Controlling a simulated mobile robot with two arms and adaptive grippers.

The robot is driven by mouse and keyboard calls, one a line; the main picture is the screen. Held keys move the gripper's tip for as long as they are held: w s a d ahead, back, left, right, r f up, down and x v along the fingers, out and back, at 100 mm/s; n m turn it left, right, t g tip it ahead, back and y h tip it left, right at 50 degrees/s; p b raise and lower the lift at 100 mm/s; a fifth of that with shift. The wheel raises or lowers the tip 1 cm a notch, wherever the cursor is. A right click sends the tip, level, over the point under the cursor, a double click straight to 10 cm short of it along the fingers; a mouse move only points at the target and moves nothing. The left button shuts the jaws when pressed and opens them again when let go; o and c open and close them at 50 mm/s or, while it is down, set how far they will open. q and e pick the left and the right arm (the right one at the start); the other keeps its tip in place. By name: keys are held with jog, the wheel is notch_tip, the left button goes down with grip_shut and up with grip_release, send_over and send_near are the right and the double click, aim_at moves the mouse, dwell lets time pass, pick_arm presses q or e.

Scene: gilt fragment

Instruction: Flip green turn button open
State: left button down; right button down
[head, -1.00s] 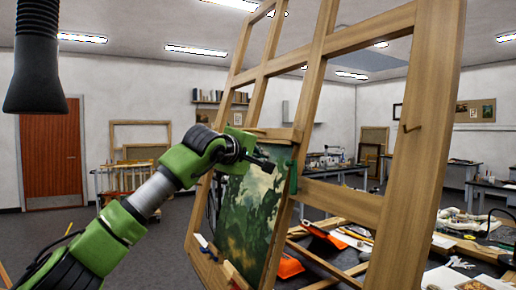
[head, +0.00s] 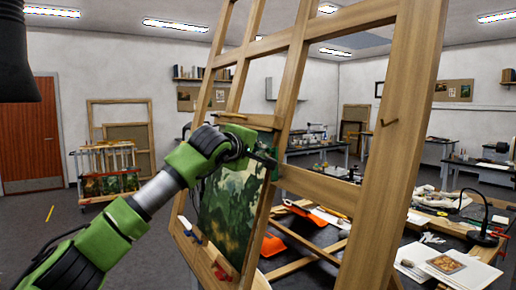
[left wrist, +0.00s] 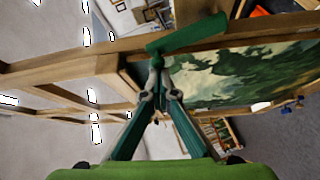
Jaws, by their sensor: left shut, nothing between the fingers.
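The green turn button (left wrist: 190,38) is a flat green bar at the top middle of the left wrist view, slanting along the edge of the painting (left wrist: 245,72). In the head view the green turn button (head: 274,163) shows only as a small piece at the painting's upper right, mostly behind my gripper. My left gripper (left wrist: 157,72) is shut and empty, its fingertips close to the button's left end. I cannot tell whether they touch it. In the head view my left gripper (head: 264,158) is in front of the painting's upper right corner. My right gripper is out of view.
The wooden easel frame (head: 395,150) stands close on the right, with a ledge (head: 250,120) above the painting. A blue turn button (head: 191,230) and a red one (head: 222,272) sit low on it. A cluttered workbench (head: 320,240) stands behind.

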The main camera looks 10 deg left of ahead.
pick_arm(q)
jog(key=s+d+m+b, duration=0.1)
jog(key=b, duration=0.1)
jog(key=d+m+t+h+b, duration=0.1)
jog(key=m+b, duration=0.1)
jog(key=b, duration=0.1)
jog(key=shift+s+r, duration=0.35)
jog(key=shift+s, duration=0.05)
